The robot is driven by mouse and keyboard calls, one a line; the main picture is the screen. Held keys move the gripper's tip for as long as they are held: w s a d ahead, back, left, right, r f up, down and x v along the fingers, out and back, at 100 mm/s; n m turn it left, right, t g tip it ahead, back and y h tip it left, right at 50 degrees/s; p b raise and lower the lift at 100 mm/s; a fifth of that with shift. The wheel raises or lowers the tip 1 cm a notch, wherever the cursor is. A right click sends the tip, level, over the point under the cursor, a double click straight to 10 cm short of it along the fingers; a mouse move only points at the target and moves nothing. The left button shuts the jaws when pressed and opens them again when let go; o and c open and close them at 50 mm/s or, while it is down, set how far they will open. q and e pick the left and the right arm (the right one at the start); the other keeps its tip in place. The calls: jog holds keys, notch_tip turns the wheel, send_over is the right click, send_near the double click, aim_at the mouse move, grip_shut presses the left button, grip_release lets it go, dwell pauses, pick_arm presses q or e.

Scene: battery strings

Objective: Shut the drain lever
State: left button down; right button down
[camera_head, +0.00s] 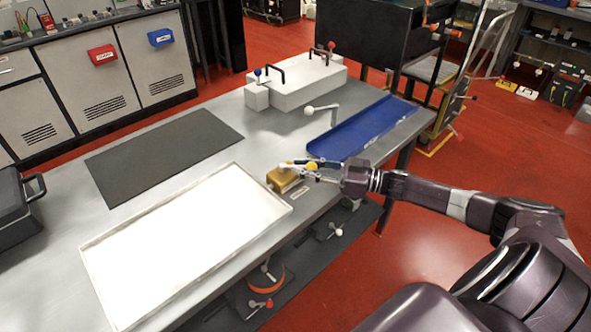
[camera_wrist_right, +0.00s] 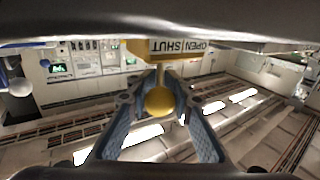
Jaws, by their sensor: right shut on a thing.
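The drain valve is a brass-yellow block (camera_head: 283,180) on the table's front edge, between the white tray and the blue tray. Its lever ends in a yellow ball knob (camera_head: 312,167). My right gripper (camera_head: 308,170) is at the knob and shut on it. In the right wrist view the yellow knob (camera_wrist_right: 159,101) sits between my two blue-grey fingers. Behind it are the yellow block (camera_wrist_right: 138,48) and a label (camera_wrist_right: 180,46) with the words OPEN and SHUT. The lever's shaft is mostly hidden, so its exact setting cannot be told. My left gripper is not in view.
A white tray (camera_head: 100,273) lies at left and a blue tray (camera_head: 352,138) at right. A white-knobbed lever (camera_head: 322,109) stands behind. A white box with black handles (camera_head: 300,88) is at the back. A dark mat (camera_head: 163,155) lies flat. Other knobs hang below the edge.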

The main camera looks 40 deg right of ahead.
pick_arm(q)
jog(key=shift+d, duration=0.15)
pick_arm(e)
jog(key=shift+d, duration=0.1)
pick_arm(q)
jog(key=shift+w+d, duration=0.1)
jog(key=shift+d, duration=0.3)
pick_arm(e)
jog(key=c, duration=1.7)
grip_release()
jog(key=shift+s, duration=0.1)
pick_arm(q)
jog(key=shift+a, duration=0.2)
pick_arm(e)
jog(key=v, duration=1.1)
jog(key=shift+s+d, duration=0.25)
jog(key=shift+s, duration=0.05)
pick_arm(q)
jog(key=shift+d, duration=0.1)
